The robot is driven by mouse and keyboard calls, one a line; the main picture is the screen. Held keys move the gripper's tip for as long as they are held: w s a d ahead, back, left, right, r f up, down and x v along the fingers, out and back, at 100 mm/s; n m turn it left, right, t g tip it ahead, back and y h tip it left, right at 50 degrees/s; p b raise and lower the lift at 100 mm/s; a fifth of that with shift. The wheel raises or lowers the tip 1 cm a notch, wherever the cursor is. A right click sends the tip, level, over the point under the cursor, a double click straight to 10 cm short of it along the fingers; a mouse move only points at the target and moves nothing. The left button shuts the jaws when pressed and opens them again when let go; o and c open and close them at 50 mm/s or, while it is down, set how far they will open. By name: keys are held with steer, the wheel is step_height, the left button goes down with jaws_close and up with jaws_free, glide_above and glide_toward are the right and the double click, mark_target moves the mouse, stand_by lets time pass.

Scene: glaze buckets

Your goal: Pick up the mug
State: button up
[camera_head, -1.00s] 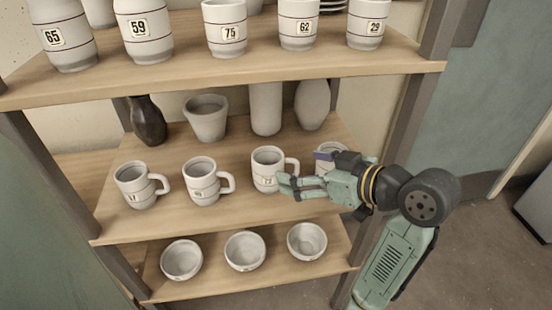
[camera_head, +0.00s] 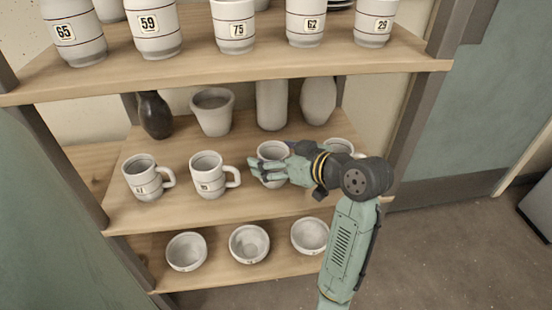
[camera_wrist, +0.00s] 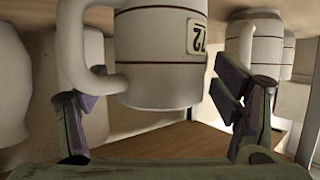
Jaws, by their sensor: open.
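A white mug (camera_head: 272,150) with thin dark lines stands in the row on the middle shelf (camera_head: 180,218), third from the left. My gripper (camera_head: 262,170) is in front of it and covers much of its body. In the wrist view the mug (camera_wrist: 155,60) shows large, with its handle at the left and a numbered label that seems to read 72. The open fingers (camera_wrist: 165,105) appear on both sides of the mug's body. Whether they touch it cannot be told. Two similar mugs (camera_head: 146,178) (camera_head: 210,175) stand to the left. A fourth (camera_head: 339,146) is partly hidden behind my arm.
The upper shelf (camera_head: 260,68) holds several numbered cups (camera_head: 233,25) above. A dark vase (camera_head: 155,115), a pot (camera_head: 213,112) and pale vases (camera_head: 318,100) stand behind the mugs. Bowls (camera_head: 249,244) stand on the lower shelf. A dark shelf post (camera_head: 425,110) is at the right.

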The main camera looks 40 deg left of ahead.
steer(key=shift+c, duration=0.2)
steer(key=c, duration=1.5)
steer(key=shift+o, duration=0.2)
steer(key=shift+r, duration=0.1)
